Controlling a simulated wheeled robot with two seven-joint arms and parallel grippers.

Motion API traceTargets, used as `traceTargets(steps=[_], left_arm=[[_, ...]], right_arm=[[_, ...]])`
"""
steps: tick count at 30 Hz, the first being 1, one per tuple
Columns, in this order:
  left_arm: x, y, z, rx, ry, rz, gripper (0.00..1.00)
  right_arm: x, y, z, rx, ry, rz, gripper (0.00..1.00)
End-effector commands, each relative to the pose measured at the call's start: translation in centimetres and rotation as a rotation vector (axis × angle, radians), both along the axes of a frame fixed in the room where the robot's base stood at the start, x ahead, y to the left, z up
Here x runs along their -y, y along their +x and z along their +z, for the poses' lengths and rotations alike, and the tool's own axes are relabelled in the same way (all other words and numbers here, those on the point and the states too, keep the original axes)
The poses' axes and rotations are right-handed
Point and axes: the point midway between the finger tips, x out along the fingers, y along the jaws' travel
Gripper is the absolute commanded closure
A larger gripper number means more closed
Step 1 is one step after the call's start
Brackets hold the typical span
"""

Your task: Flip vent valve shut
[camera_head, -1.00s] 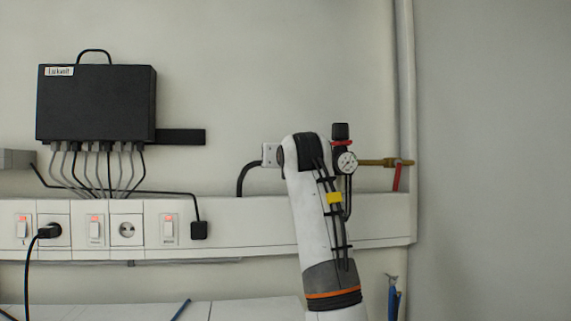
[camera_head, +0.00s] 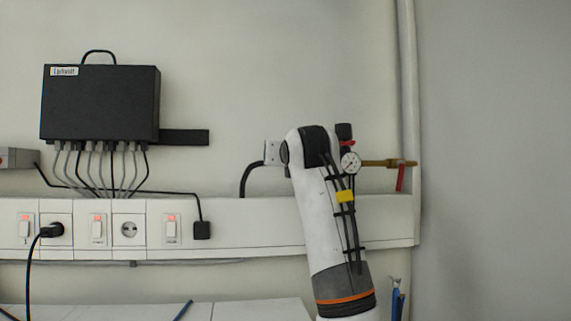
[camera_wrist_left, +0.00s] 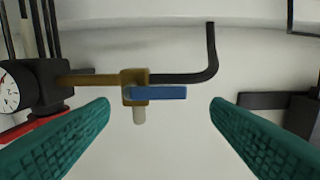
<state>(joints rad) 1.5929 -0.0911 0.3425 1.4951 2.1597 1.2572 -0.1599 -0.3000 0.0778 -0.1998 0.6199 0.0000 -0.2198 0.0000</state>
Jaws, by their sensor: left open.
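In the left wrist view, a brass valve body (camera_wrist_left: 135,77) sits on a brass pipe with a blue lever (camera_wrist_left: 160,93). The lever points right, roughly parallel to the pipe. A pale stub hangs below the valve body. My left gripper (camera_wrist_left: 160,103), with teal ribbed fingers, is open and empty. The valve and lever appear between its fingertips; I cannot tell how far ahead they are. In the head view my left arm hides the blue-lever valve and the gripper. My right gripper is not in view.
A pressure gauge (camera_head: 349,163) and a brass pipe with a red lever (camera_head: 400,178) are right of my arm. A black hose (camera_wrist_left: 211,55) bends away from the valve. A trunking with switches (camera_head: 171,229) and a black box (camera_head: 100,103) are left.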

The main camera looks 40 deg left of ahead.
Motion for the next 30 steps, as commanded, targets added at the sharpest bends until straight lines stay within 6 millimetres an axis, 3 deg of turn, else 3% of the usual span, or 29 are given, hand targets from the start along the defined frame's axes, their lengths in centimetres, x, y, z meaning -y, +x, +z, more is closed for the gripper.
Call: traceTargets(steps=[3,12,30], left_arm=[[2.3,-1.7,-0.6,0.005,0.001,-0.004,0.28],[6.2,-5.0,-0.3,0.001,0.002,-0.001,0.28],[7.0,-5.6,-0.1,-0.001,0.000,0.001,0.28]], right_arm=[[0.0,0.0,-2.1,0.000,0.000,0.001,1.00],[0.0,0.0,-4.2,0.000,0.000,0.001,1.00],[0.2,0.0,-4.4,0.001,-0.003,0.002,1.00]])
